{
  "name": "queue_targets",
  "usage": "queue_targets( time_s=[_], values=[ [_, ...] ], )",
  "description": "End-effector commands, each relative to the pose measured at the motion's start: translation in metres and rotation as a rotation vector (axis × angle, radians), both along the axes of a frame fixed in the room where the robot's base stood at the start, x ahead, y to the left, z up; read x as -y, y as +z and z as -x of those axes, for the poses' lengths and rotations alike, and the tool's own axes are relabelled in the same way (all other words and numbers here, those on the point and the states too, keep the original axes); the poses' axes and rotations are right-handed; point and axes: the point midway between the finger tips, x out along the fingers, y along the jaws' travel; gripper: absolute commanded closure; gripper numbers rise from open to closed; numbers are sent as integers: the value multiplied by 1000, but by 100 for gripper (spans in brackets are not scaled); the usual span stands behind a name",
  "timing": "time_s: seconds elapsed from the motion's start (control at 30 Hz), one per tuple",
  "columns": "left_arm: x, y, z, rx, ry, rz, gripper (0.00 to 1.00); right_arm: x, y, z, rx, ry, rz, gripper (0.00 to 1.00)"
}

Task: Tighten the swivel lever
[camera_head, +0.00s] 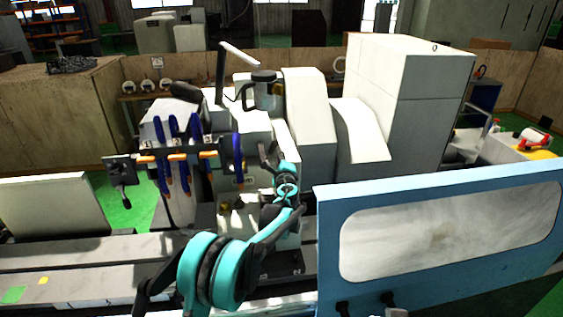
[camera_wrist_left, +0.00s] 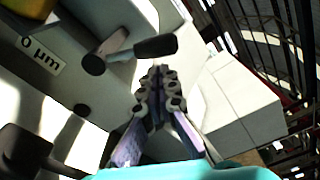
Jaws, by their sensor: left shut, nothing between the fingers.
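A lever with a black, rounded handle (camera_wrist_left: 155,47) and a pale arm sticks out from a light machine face in the left wrist view. Its pivot end has a black knob (camera_wrist_left: 93,65), beside a label reading "0 µm". I take this to be the swivel lever; in the head view I cannot make it out clearly around my gripper. My left gripper (camera_wrist_left: 158,72) is shut and empty, its fingertips just below the black handle in the picture. I cannot tell whether they touch it. In the head view the left gripper (camera_head: 268,155) is up against the machine. My right gripper is not in view.
A blue door with a window (camera_head: 440,238) stands close on the right of my left arm. Blue hoses with orange ends (camera_head: 180,160) hang left of the gripper. A black handle on a bracket (camera_head: 122,190) is further left. The grey machine bed (camera_head: 80,262) runs below.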

Motion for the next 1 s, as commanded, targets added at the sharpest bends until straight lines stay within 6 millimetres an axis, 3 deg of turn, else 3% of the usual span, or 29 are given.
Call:
queue_targets(
  time_s=[0.23, 1.0],
  values=[
    [-3, 0, -19, 0, 0, 0, 100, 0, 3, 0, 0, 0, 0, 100],
    [-8, 3, -18, 17, 0, 63, 100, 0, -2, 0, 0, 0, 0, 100]
  ],
)
